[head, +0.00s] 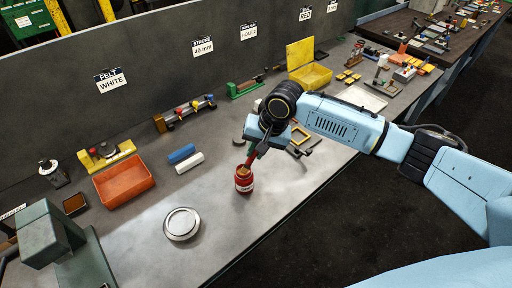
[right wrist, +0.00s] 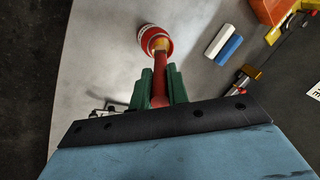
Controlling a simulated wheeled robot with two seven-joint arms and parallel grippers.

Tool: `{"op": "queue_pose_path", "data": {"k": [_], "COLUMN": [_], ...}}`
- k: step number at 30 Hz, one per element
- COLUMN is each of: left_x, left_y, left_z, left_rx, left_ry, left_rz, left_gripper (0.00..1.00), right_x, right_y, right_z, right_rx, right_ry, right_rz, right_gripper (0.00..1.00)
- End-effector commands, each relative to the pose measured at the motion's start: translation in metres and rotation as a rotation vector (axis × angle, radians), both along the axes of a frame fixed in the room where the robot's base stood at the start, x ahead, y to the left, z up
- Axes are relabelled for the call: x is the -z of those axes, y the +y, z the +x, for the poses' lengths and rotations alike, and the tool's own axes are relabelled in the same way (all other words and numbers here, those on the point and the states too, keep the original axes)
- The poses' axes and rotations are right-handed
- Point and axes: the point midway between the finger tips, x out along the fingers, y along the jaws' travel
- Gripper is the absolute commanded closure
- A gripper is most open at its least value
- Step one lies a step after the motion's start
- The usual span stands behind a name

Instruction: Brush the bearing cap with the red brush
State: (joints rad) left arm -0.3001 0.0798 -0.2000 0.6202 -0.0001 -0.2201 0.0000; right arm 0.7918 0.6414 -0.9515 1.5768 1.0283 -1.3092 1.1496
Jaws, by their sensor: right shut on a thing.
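My right gripper (head: 258,148) is shut on the red brush (head: 251,161). In the right wrist view, the green fingers (right wrist: 160,88) close around the brush's red handle (right wrist: 160,75). The brush points down at a small red can (head: 243,184) with a pale label. Its tan tip (right wrist: 159,44) is at the can's open mouth; I cannot tell how deep it reaches. A round silver disc (head: 181,223), which looks like the bearing cap, lies flat on the bench to the left of the can, apart from the brush. My left gripper is not in view.
An orange tray (head: 123,182), a blue block (head: 181,153) and a white block (head: 189,163) lie behind the disc. A grey-green machine (head: 55,235) stands at the left. A yellow bin (head: 311,75) is farther back. Bench around the disc is clear.

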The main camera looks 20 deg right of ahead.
Motion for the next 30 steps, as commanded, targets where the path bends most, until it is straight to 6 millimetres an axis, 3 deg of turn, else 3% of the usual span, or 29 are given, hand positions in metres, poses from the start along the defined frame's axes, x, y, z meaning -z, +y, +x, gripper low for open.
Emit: {"op": "queue_pose_path", "data": {"k": [19, 30], "left_x": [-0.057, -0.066], "left_y": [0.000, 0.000], "left_z": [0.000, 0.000], "left_rx": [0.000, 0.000], "left_ry": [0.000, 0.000], "left_rz": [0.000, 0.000], "left_gripper": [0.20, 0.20], "right_x": [-0.047, -0.067], "right_y": [0.001, 0.001], "right_z": [0.002, 0.002], "right_rx": [0.000, 0.001], "right_ry": [-0.008, -0.010], "right_rz": [0.004, 0.004], "right_gripper": [1.00, 1.00]}}
